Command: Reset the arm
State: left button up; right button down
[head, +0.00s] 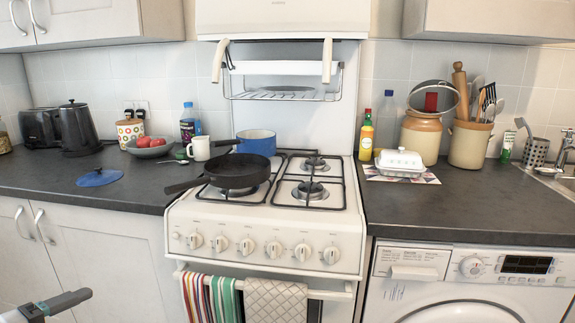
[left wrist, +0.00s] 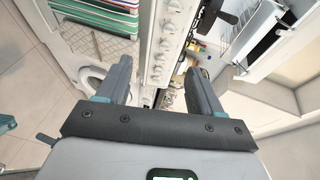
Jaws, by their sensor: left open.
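My left gripper (left wrist: 158,78) is open in the left wrist view, with its two grey fingers apart and nothing between them. In the head view, part of my left gripper (head: 62,302) shows low in the bottom left corner, in front of the white cupboards and apart from them.
A white cooker (head: 265,225) stands between two dark counters, with a black frying pan (head: 238,172) and a blue pot (head: 257,143) on its hob. Towels (head: 275,300) hang from its rail. A washing machine (head: 470,275) is under the right counter (head: 450,210).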

pick_arm(q)
jog(key=w+d+f+n+g+h, duration=0.2)
jog(key=w+d+f+n, duration=0.15)
jog(key=d+f, duration=0.8)
jog(key=w+d+f+n+g+h, duration=0.2)
jog(key=w+d+f+n, duration=0.15)
jog(key=d+f, duration=0.85)
jog(key=s+d+f+n+g+y, duration=0.2)
jog(key=s+d+f+n, duration=0.15)
jog(key=s+f, duration=0.2)
jog(key=s+d+f+n+g+y, duration=0.1)
jog(key=s+d+f+n+g, duration=0.15)
jog(key=s+f+n, duration=0.35)
jog(key=s+a+f+n+g+y, duration=0.1)
jog(key=s+f+n+g+y, duration=0.15)
jog(key=s+n, duration=0.2)
jog(key=s+a+f+n+g+y, duration=0.1)
jog(key=s+f+n+g, duration=0.25)
jog(key=s, duration=0.25)
notch_tip(320, 180, up, 18)
jog(key=p, duration=1.8)
jog(key=shift+d+m+t+p, duration=0.15)
jog(key=shift+m+t+p, duration=0.2)
jog(key=shift+t, duration=0.1)
jog(key=shift+w+h, duration=0.1)
jog(key=shift+h, duration=0.15)
